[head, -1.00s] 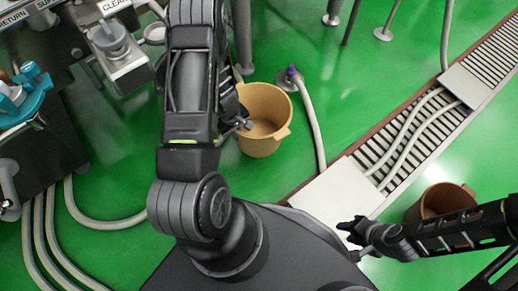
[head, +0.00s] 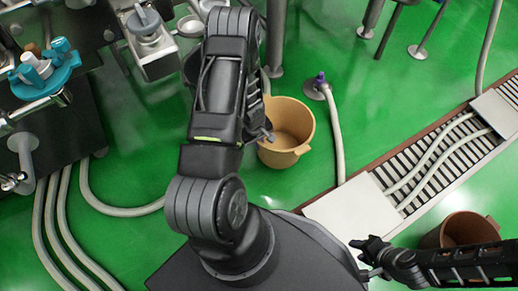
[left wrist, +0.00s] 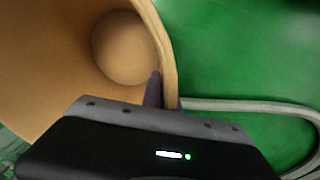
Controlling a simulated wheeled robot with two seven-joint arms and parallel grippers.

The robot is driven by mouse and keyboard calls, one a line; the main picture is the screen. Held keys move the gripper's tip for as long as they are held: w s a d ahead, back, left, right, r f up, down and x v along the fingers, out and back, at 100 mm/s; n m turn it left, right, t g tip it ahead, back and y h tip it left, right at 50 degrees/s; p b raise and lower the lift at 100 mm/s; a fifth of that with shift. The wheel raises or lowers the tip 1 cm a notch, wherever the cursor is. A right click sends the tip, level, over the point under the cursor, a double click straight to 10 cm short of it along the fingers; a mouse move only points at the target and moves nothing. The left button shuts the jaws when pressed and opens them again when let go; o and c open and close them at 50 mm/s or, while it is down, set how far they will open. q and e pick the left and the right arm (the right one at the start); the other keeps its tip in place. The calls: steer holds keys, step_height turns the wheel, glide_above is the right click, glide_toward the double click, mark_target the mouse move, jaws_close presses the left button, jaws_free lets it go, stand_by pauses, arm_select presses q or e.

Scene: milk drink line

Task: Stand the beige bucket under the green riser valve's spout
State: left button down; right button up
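The beige bucket (head: 290,118) is in the middle of the head view, over the green floor, its open top facing up. It fills the upper left of the left wrist view (left wrist: 45,60). My left gripper (head: 267,136) is at the bucket's left wall; in the left wrist view a dark finger (left wrist: 153,90) lies inside the rim and the rim runs down into the gripper, which looks shut on it. The other finger is hidden. My right gripper (head: 358,258) looks open and empty at the lower right. I cannot make out a green riser valve or its spout.
A teal-topped fitting (head: 45,70) is on the dark machine at left. Grey hoses (head: 65,220) run across the floor. A purple-topped floor fitting (head: 318,82) with a hose stands beyond the bucket. A grated drain (head: 425,180) and a brown bucket (head: 465,230) are at right.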

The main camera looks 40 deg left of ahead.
arm_select(q)
step_height(320, 180, down, 4)
steer(key=shift+r+b, duration=0.15)
steer(key=shift+b, duration=0.75)
steer(key=c, duration=1.6)
jaws_free()
steer(key=shift+c, duration=0.2)
step_height(320, 180, up, 12)
steer(key=s+p, duration=0.1)
steer(key=p, duration=0.4)
steer(key=shift+s+a, duration=0.15)
